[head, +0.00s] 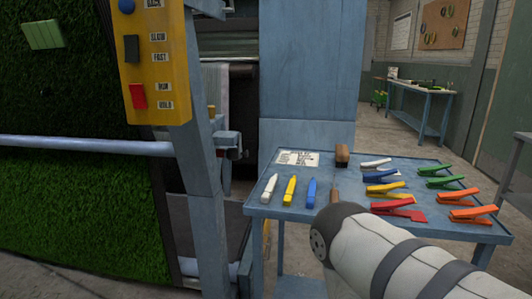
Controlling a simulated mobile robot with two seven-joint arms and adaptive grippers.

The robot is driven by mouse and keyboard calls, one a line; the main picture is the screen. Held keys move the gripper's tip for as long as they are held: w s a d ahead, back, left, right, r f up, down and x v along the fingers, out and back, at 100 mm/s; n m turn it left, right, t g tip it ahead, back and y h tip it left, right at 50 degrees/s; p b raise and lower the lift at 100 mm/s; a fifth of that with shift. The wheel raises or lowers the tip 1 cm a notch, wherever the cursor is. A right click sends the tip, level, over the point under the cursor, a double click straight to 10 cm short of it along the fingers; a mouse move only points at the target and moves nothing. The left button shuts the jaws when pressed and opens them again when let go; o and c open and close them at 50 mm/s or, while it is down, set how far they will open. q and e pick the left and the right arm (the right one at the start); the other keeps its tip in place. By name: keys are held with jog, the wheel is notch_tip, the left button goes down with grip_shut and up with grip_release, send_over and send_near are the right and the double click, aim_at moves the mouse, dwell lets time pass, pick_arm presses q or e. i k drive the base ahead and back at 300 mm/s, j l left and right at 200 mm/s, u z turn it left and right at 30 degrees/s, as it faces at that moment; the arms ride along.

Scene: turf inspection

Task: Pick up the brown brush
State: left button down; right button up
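A brown block-shaped object (342,155), which looks like the brush, stands near the back edge of the blue table (270,212), right of a white printed card. A thin brown stick (334,193) lies nearer the front, its lower end hidden behind my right arm. I cannot tell what it is. My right arm comes in from the lower right and covers the table's front middle. No gripper fingers show, and my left arm is out of view.
A white, a yellow and a blue marker (311,193) lie at the table's left. Several coloured clips (397,211) fill its right side. A yellow control panel (155,62) on a post and a turf roller stand left. A workbench (420,87) is far behind.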

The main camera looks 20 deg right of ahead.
aim_at(341, 151)
jog(key=z, duration=1.3)
jog(key=i+j+z, duration=0.15)
jog(key=i+z, duration=0.15)
jog(key=z, duration=0.2)
jog(key=i+j+z, duration=0.2)
jog(key=z, duration=0.3)
jog(key=i+j+z, duration=0.25)
jog(key=z, duration=0.2)
jog(key=l, duration=0.85)
jog(key=j, duration=0.6)
jog(key=i+j, duration=0.15)
jog(key=j, duration=0.45)
